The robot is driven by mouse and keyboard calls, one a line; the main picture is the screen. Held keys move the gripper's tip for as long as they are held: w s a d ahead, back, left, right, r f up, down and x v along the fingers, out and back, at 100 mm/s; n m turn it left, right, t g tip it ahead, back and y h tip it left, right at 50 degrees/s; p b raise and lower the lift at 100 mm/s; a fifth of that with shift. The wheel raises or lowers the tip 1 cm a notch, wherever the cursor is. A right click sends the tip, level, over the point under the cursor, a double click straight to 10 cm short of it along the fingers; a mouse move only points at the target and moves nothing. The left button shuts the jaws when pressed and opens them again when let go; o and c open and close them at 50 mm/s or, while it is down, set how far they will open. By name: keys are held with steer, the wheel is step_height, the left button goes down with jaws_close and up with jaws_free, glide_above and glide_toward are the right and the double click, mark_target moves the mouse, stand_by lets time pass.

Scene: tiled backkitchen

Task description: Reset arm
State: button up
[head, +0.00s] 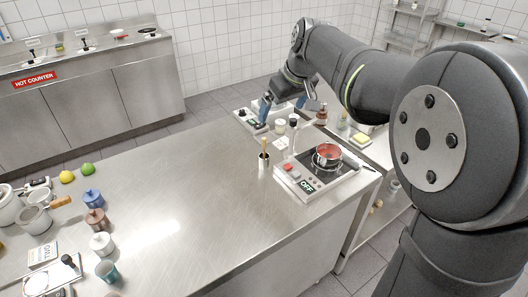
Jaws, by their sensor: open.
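My gripper (283,105) is at the end of my arm, over the far end of the steel counter (185,200). Its two fingers point down and stand apart, and I see nothing between them. It is above a grey device with dark knobs (250,121), and I cannot tell whether it touches it. My arm reaches in from the right side of the head view and hides part of the shelf behind.
Jars, mugs and a lemon (67,177) crowd the counter's left end. The counter's middle is clear.

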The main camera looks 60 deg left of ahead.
steer(key=shift+v, duration=1.65)
